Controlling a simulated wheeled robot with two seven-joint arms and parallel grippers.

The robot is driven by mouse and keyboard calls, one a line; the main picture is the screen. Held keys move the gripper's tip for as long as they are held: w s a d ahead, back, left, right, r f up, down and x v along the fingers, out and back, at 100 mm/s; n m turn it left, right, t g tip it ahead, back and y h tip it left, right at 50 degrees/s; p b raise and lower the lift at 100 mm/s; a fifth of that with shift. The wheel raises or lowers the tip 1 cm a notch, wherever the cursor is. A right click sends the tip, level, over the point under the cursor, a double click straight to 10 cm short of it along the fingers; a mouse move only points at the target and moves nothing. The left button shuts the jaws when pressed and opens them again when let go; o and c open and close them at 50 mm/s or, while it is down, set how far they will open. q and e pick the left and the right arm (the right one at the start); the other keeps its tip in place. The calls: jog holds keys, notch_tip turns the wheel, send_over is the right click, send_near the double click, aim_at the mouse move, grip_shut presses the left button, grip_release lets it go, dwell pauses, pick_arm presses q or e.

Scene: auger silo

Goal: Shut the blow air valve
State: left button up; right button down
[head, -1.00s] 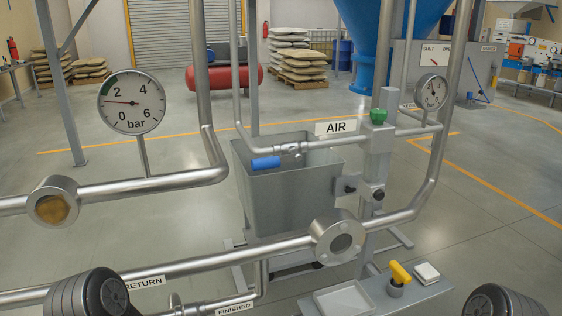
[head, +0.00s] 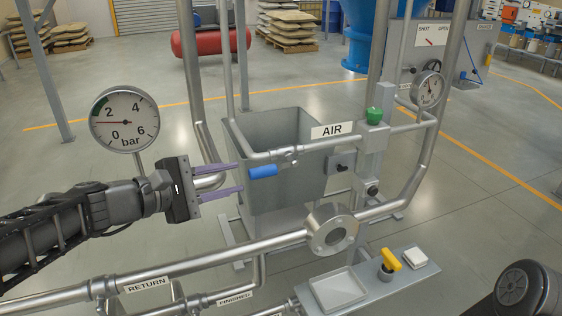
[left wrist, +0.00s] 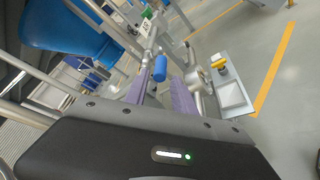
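The blow air valve is on the pipe under the AIR sign (head: 332,130). Its blue handle (head: 263,171) points left, roughly along the pipe, from the metal valve body (head: 287,155). The blue handle also shows in the left wrist view (left wrist: 160,68), ahead of the fingers. My left gripper (head: 238,180) is open and empty, its two purple fingers just left of the blue handle and apart from it in the head view. The fingers also show in the left wrist view (left wrist: 172,90). My right gripper is not in view; only part of my right arm shows at the lower right.
A grey bin (head: 258,190) stands behind the valve. A pressure gauge (head: 124,120) rises at the left. The return pipe (head: 275,244) with a round flanged fitting (head: 331,229) runs below. A yellow handle (head: 390,259) and a white tray (head: 337,289) sit in front.

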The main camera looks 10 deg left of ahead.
aim_at(275, 170)
pick_arm(q)
jog(key=shift+w+d+f, duration=0.1)
jog(key=p+x, duration=0.1)
jog(key=x, duration=1)
jog(key=shift+w+d+f+p, duration=0.15)
jog(key=shift+w+d+p, duration=0.1)
jog(key=shift+p, duration=0.05)
jog(key=shift+c, duration=0.2)
grip_shut()
dwell(1.0)
